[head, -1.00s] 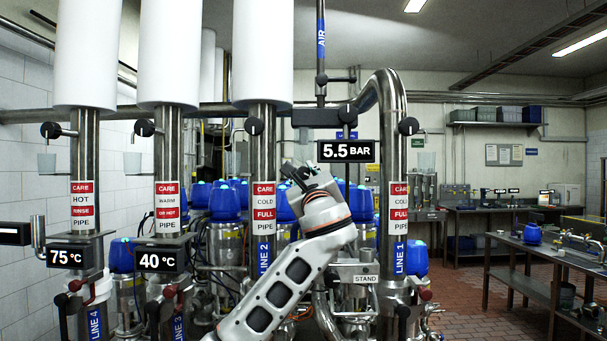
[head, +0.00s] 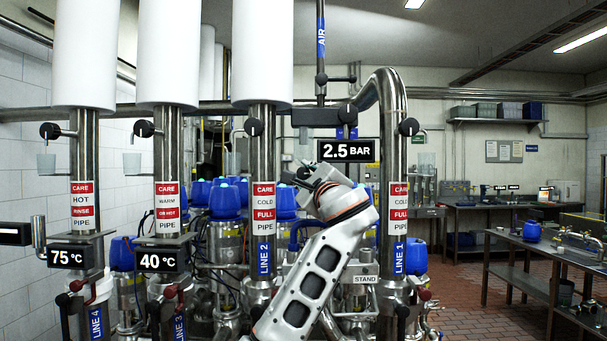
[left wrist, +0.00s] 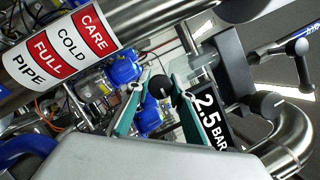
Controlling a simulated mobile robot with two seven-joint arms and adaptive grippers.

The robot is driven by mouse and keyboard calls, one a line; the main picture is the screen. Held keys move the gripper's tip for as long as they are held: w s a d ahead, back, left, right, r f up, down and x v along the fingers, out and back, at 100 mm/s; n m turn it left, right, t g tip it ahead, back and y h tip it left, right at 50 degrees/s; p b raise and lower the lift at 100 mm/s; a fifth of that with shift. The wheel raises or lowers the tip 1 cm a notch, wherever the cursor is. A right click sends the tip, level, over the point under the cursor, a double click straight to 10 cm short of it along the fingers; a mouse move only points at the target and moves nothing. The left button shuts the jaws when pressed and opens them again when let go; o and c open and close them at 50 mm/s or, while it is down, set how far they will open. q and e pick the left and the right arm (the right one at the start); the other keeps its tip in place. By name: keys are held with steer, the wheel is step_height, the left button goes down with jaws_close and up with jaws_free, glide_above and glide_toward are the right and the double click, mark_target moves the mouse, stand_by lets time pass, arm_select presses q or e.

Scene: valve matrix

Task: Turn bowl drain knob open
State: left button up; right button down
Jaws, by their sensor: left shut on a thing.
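My left gripper (head: 303,174) is in front of the pipework, below and left of the pressure display (head: 346,150), which reads 2.5 BAR. In the left wrist view its two teal fingers (left wrist: 158,92) lie on either side of a small round black knob (left wrist: 160,87), and it is shut on this knob. The knob carries no label that I can read, and its pointer direction is not clear. In the head view the gripper largely hides it. My right gripper is not in view.
Other black knobs sit close by, one above the display (head: 347,113) and one on the LINE 1 pipe (head: 408,126). The LINE 2 pipe (head: 263,150) stands left of my gripper. A metal bench (head: 530,255) is far right, with open floor before it.

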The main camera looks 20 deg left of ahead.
arm_select(q)
steer(key=o, duration=1.1)
steer(key=shift+o, duration=0.2)
steer(key=v, duration=1.2)
